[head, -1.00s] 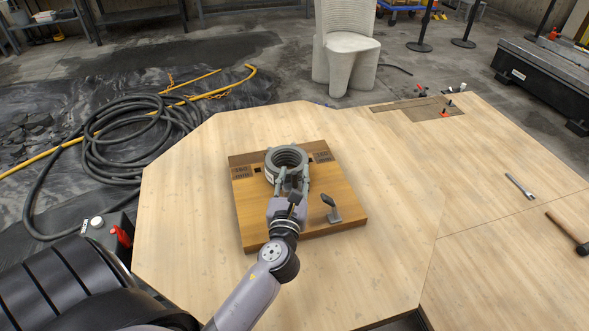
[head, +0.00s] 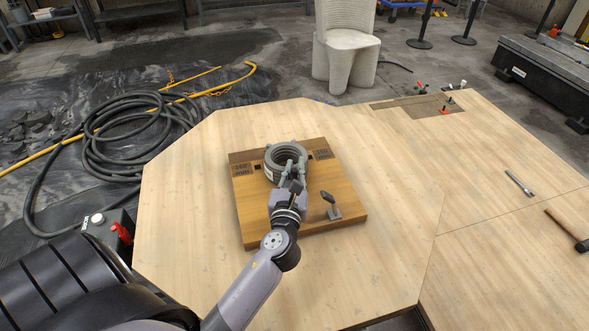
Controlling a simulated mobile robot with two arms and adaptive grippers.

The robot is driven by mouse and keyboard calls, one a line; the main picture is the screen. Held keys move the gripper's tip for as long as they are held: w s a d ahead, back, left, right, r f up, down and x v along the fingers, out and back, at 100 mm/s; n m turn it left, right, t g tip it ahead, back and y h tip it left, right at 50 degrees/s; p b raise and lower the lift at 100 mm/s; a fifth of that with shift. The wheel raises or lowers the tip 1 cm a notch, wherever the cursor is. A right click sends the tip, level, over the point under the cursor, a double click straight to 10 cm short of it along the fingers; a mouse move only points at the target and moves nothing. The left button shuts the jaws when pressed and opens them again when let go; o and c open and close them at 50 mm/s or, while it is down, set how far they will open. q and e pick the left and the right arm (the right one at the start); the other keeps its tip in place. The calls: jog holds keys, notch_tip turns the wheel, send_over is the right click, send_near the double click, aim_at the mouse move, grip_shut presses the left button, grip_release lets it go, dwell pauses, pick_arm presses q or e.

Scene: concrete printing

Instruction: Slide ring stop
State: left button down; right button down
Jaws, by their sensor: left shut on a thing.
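A thick grey coiled ring (head: 272,163) sits on the far part of a square wooden board (head: 258,215). My left gripper (head: 293,168) reaches over the board from the near side. Its fingers are close together at the ring's near right wall and look shut on it; the exact grip is partly hidden by the fingers. A small toggle clamp with a dark knob (head: 328,197) stands on the board to the right of the gripper. My right gripper is out of view.
The board lies on a large pale wooden table (head: 390,230) with free room around it. A wrench (head: 519,183) and a hammer (head: 567,231) lie at the right. A recess with small tools (head: 445,108) is at the far right. A concrete chair (head: 345,55) stands behind.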

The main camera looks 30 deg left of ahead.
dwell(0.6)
pick_arm(q)
jog(key=s+d, duration=0.4)
jog(key=d, duration=0.1)
jog(key=shift+s+f, duration=0.1)
jog(key=shift+s, duration=0.05)
jog(key=c, duration=2)
grip_release()
jog(key=o, duration=0.4)
jog(key=shift+d, duration=0.1)
